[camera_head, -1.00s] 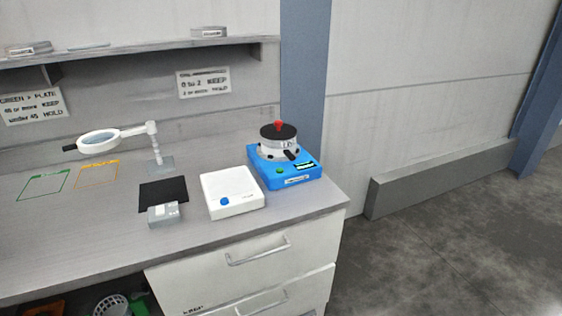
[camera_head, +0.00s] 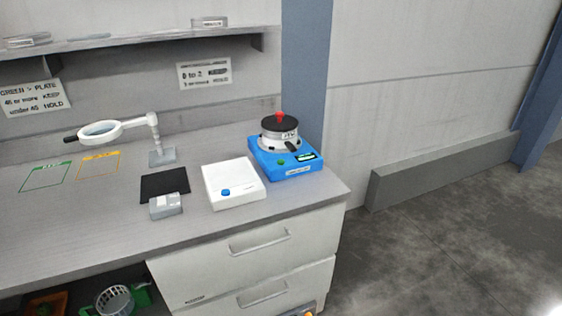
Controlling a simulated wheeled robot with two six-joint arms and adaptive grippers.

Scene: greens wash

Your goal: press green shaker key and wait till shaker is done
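The shaker has a blue base (camera_head: 292,172) and stands at the right end of the bench. Its round drum has a black top with a red knob (camera_head: 279,117). The green shaker key (camera_head: 281,161) is on the front of the base, left of a small dark display (camera_head: 305,157) with green marks too small to read. Nothing touches the key. Neither of my grippers is in view.
Left of the shaker are a white box with a blue button (camera_head: 238,190), a small grey device (camera_head: 166,206), a black mat (camera_head: 178,180) and a magnifier (camera_head: 99,132). Drawers (camera_head: 237,254) are below the bench. Open floor (camera_head: 440,260) lies to the right.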

